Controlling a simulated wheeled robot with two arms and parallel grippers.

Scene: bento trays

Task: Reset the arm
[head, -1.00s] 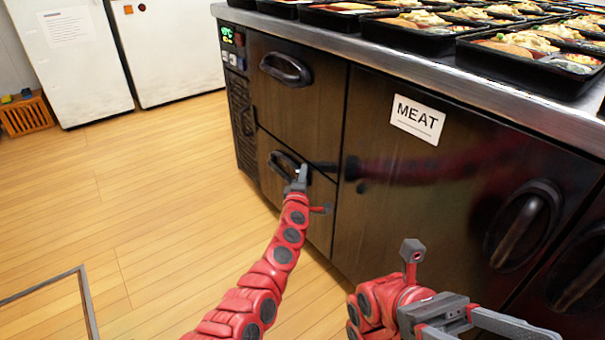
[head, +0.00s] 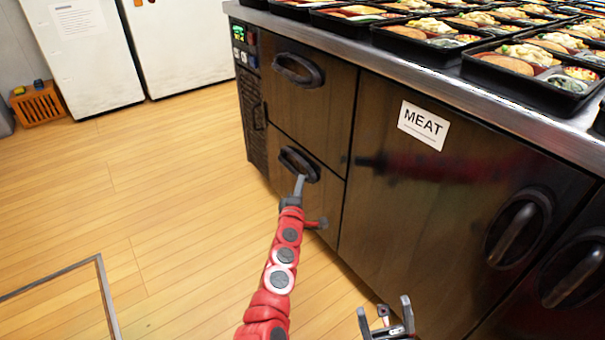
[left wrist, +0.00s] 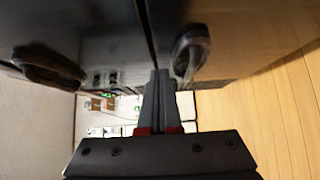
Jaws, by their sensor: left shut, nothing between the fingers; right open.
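My left gripper (head: 299,185) reaches up from the bottom of the head view. Its closed fingers are in front of the lower drawer handle (head: 299,164) of the dark counter unit, with nothing between them. I cannot tell from the head view whether they touch the handle. In the left wrist view the shut fingers (left wrist: 158,78) point toward the dark fronts, with one handle (left wrist: 191,48) just right of them and another (left wrist: 48,66) at the left. My right gripper (head: 385,312) is low at the bottom of the head view, open and empty, fingers pointing up.
The counter (head: 440,72) carries several bento trays (head: 425,50). A door labelled MEAT (head: 423,125) and its handle (head: 519,228) are at the right. The upper drawer handle (head: 298,70) is above. White cabinets (head: 85,55) and an orange crate (head: 38,105) stand far left.

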